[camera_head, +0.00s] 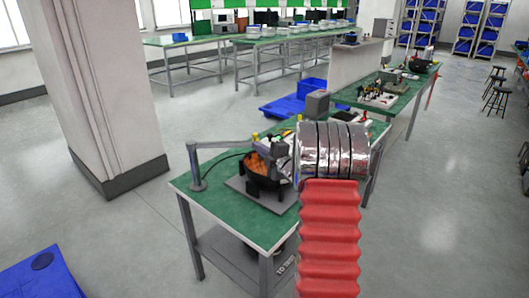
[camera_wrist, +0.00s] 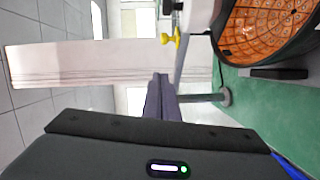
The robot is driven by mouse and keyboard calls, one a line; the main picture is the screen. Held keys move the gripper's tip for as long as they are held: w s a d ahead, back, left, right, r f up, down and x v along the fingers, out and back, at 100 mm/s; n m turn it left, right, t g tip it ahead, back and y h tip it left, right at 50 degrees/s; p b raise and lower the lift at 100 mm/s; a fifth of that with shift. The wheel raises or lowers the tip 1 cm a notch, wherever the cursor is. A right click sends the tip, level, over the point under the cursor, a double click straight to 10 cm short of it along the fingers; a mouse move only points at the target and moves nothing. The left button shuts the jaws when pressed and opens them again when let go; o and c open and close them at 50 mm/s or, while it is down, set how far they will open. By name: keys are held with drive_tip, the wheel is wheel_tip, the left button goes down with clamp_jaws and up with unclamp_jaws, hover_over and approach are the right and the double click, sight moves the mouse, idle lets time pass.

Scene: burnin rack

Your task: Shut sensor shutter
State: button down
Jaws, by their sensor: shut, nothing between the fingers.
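The grey sensor housing (camera_head: 272,146) hangs on a jointed arm over a black bowl (camera_head: 262,183) with an orange inside. A yellow knob (camera_head: 255,137) shows at its upper left. In the wrist view the pale housing (camera_wrist: 198,14) is at the top, with the yellow knob (camera_wrist: 172,38) beside it. The bowl (camera_wrist: 268,30) fills the upper right there. My gripper (camera_wrist: 158,78) is shut and empty; its fingertips lie just below the knob in the picture, and I cannot tell their distance in depth. My arm hides my gripper in the head view. I cannot make out the shutter's position.
The bowl stands on a grey plate on a green-topped table (camera_head: 235,222). The sensor's post (camera_head: 195,168) rises at the table's left edge. A white pillar (camera_head: 100,90) stands to the left. The floor between pillar and table is clear. Blue bins (camera_head: 305,98) lie behind.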

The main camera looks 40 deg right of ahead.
drive_tip(key=s, duration=0.3)
drive_tip(key=shift+s+a, duration=0.15)
drive_tip(key=shift+s, duration=0.25)
idle(0.3)
